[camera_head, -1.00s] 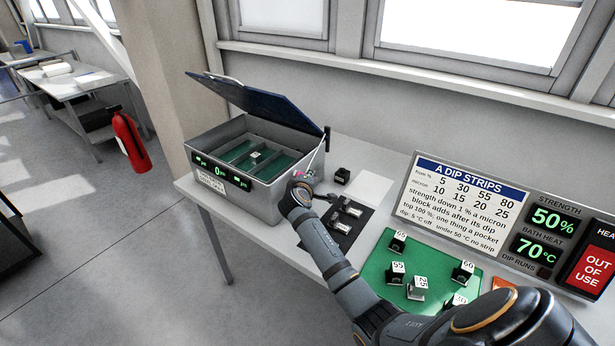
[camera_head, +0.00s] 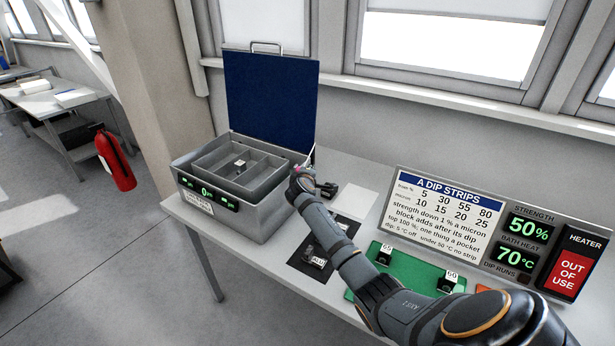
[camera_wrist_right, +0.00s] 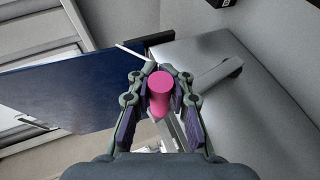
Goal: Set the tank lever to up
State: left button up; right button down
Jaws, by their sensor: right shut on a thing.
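The tank (camera_head: 258,219) is a grey metal box on the left part of the bench, with its blue lid (camera_head: 270,100) standing upright. A grey rack with compartments (camera_head: 207,160) sits at the tank's top and holds a small block (camera_head: 240,163). The lever's pink knob (camera_wrist_right: 161,92) is between the fingers of my right gripper (camera_wrist_right: 160,80), which is shut on it. In the head view my right gripper (camera_head: 303,172) is at the tank's right side and hides most of the lever. My left gripper is not in view.
A dip strips sign (camera_head: 440,212) and a panel (camera_head: 530,245) reading 50% and 70°C stand at the right. A green mat (camera_head: 412,268) with numbered blocks and a dark mat (camera_head: 318,268) lie in front. A red extinguisher (camera_head: 116,160) hangs at the left.

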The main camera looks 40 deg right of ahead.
jog(key=shift+w+r, duration=0.1)
jog(key=shift+r, duration=0.15)
jog(key=c, duration=1.4)
grip_release()
jog(key=shift+a, duration=0.1)
jog(key=shift+o, duration=1)
jog(key=shift+s+a, duration=0.15)
jog(key=shift+s, duration=0.05)
jog(key=v, duration=1.2)
jog(key=shift+f, duration=0.1)
